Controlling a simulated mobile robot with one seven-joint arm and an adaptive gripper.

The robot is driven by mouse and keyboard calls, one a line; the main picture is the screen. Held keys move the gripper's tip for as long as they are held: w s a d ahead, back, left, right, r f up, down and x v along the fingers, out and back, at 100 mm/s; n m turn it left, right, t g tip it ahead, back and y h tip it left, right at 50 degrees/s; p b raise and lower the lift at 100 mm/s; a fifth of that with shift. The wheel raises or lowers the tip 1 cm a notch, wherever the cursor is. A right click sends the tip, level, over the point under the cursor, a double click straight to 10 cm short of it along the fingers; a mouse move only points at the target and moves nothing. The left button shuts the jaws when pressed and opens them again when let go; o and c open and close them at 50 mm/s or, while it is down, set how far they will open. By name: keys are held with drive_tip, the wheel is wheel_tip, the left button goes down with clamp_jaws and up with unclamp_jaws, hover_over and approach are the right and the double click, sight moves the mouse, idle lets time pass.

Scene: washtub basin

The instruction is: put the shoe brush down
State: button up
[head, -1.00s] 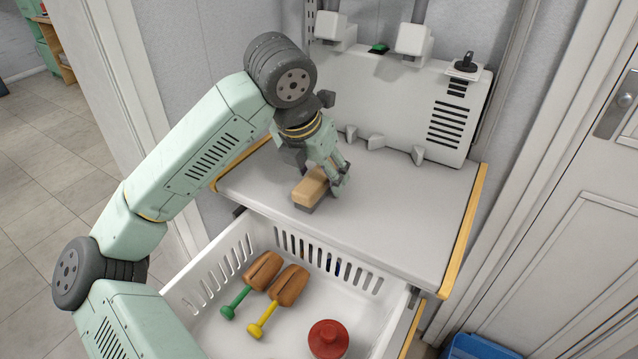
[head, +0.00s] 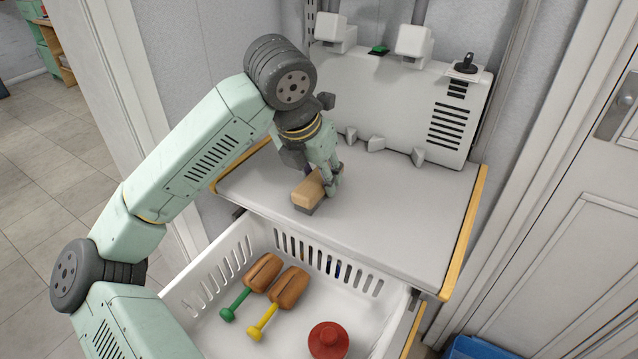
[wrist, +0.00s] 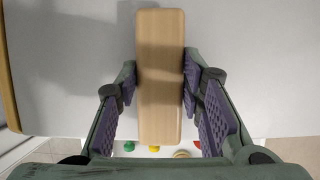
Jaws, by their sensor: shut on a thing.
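The shoe brush (head: 309,191) has a pale wooden back and a grey underside. It is at the front left of the white worktop (head: 400,213), close to the edge above the drawer. My gripper (head: 325,185) points down and is shut on it. In the wrist view the brush's wooden back (wrist: 160,75) lies lengthwise between the purple pads of my gripper (wrist: 162,95), one on each side. Whether the underside touches the worktop or hangs just above it, I cannot tell.
Below, an open white basket drawer (head: 203,275) holds two brown shoe trees (head: 289,287) with green and yellow handles and a red round object (head: 328,340). A white machine (head: 400,105) stands at the back. The worktop's right side is clear.

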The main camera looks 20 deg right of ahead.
sight(319, 176)
clamp_jaws()
drive_tip(key=shift+r, duration=0.15)
drive_tip(key=shift+r+p, duration=0.35)
drive_tip(key=shift+p, duration=0.5)
drive_tip(key=shift+r+b, duration=0.2)
drive_tip(key=shift+b, duration=0.35)
wheel_tip(319, 176, up, 2)
drive_tip(key=shift+r+b, duration=0.15)
drive_tip(key=shift+b, duration=0.3)
drive_tip(key=s+a+r+b, duration=0.1)
drive_tip(key=s+a+b, duration=0.1)
drive_tip(key=s+a, duration=0.2)
drive_tip(key=s+a+b, duration=0.2)
drive_tip(key=s+a, duration=0.3)
drive_tip(key=s, duration=0.4)
drive_tip(key=shift+s+r, duration=0.2)
drive_tip(key=shift+r, duration=0.2)
